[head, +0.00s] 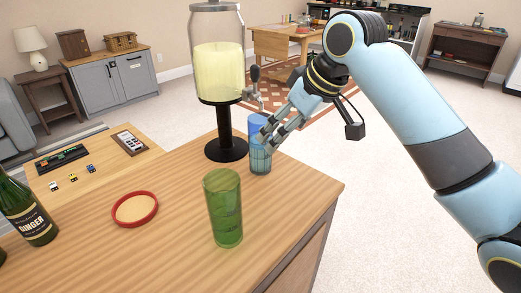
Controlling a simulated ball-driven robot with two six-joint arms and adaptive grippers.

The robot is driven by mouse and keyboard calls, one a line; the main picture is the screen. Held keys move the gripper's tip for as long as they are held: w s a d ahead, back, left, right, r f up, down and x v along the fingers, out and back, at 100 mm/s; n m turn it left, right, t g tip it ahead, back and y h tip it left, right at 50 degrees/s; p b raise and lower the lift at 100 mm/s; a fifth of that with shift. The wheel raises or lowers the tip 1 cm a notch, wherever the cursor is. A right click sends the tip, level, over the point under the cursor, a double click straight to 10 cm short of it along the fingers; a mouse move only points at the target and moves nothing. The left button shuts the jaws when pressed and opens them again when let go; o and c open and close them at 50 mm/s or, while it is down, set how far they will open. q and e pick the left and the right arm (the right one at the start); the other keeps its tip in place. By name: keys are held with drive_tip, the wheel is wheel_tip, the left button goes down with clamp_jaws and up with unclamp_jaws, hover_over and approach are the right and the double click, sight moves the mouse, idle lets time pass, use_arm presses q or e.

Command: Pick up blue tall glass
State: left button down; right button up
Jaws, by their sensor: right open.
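The blue tall glass (260,160) stands upright on the wooden counter, just right of the drink dispenser's base. My right gripper (266,138) comes in from the right, with its fingers open at the glass. The fingers cover part of the glass's middle, and I cannot tell whether they touch it. A green tall glass (224,208) stands nearer on the counter. My left gripper is not in view.
The drink dispenser (219,75) with pale yellow liquid stands close left of the blue glass. A red-rimmed round coaster (135,208) and a ginger bottle (27,212) are at left. The counter (290,200) ends just right of the glasses.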

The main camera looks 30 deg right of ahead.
sight(260, 126)
drive_tip(key=w+r, duration=0.4)
drive_tip(key=w, duration=0.1)
drive_tip(key=shift+y, duration=0.3)
drive_tip(key=x, duration=0.3)
drive_tip(key=d+x, duration=0.1)
drive_tip(key=x, duration=0.5)
drive_tip(key=shift+w+d+f+b, duration=0.1)
drive_tip(key=shift+w+f+b, duration=0.2)
drive_tip(key=shift+w+b, duration=0.1)
drive_tip(key=shift+r, duration=0.1)
clamp_jaws()
